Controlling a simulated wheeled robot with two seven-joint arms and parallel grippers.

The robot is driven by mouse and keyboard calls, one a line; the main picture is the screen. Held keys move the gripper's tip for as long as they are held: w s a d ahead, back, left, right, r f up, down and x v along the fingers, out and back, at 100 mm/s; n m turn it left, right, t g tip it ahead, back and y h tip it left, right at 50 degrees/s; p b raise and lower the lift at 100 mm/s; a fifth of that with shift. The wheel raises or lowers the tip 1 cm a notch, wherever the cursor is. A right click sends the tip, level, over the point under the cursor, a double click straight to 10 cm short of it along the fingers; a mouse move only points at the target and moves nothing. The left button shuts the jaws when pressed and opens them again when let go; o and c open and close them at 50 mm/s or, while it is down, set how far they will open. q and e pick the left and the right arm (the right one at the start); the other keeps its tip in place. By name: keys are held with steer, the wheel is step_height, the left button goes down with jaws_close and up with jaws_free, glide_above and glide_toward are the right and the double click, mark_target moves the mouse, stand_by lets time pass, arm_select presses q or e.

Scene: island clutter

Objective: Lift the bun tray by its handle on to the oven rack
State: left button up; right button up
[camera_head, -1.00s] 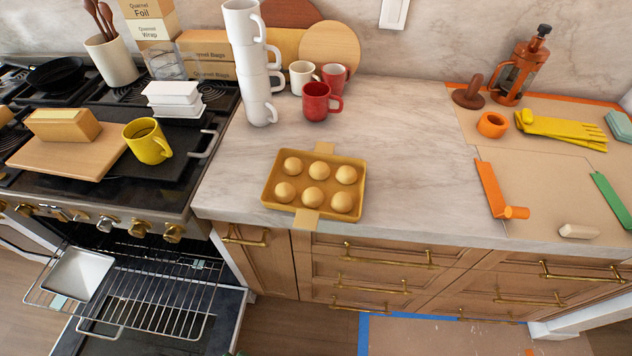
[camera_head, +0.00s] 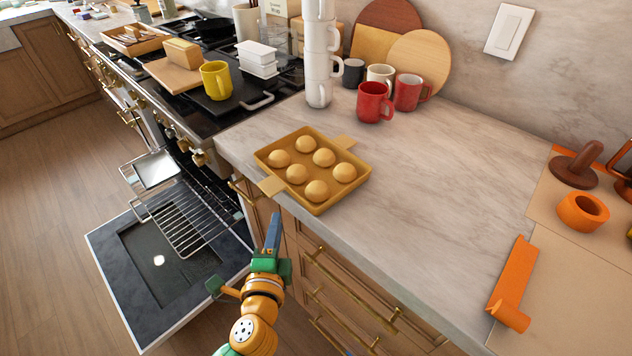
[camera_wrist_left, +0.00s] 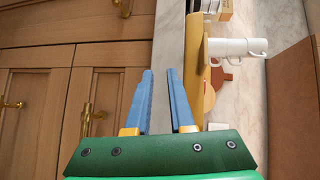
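The bun tray (camera_head: 310,207), golden-brown with several round buns, sits on the marble counter near its front edge. Its near handle (camera_head: 271,186) sticks out over the edge and its far handle (camera_head: 345,141) points to the wall. The wire oven rack (camera_head: 190,222) is pulled out over the open oven door at lower left. My left gripper (camera_head: 275,217) is below and just in front of the near handle, apart from it. In the left wrist view its blue fingers (camera_wrist_left: 158,72) are open and empty, with the tray's edge (camera_wrist_left: 193,55) beside them. My right gripper is out of view.
A red mug (camera_head: 374,103) and a stack of white mugs (camera_head: 318,60) stand behind the tray. An orange bracket (camera_head: 513,285) lies at right. Counter right of the tray is clear.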

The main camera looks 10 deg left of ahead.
mark_target(270, 187)
arm_select(q)
steer(key=shift+t+y, duration=0.4)
steer(key=shift+t, duration=0.5)
steer(key=r, duration=0.5)
steer(key=shift+s+a+r+b, duration=0.2)
steer(key=shift+s+b, duration=0.1)
steer(key=w+p, duration=0.1)
steer(key=w, duration=0.2)
steer(key=w+a, duration=0.1)
steer(key=w, duration=0.3)
steer(key=shift+a+f+p, duration=0.1)
steer(key=shift+a+p, duration=0.1)
steer(key=shift+p, duration=0.2)
steer(key=shift+s, duration=0.2)
jaws_close()
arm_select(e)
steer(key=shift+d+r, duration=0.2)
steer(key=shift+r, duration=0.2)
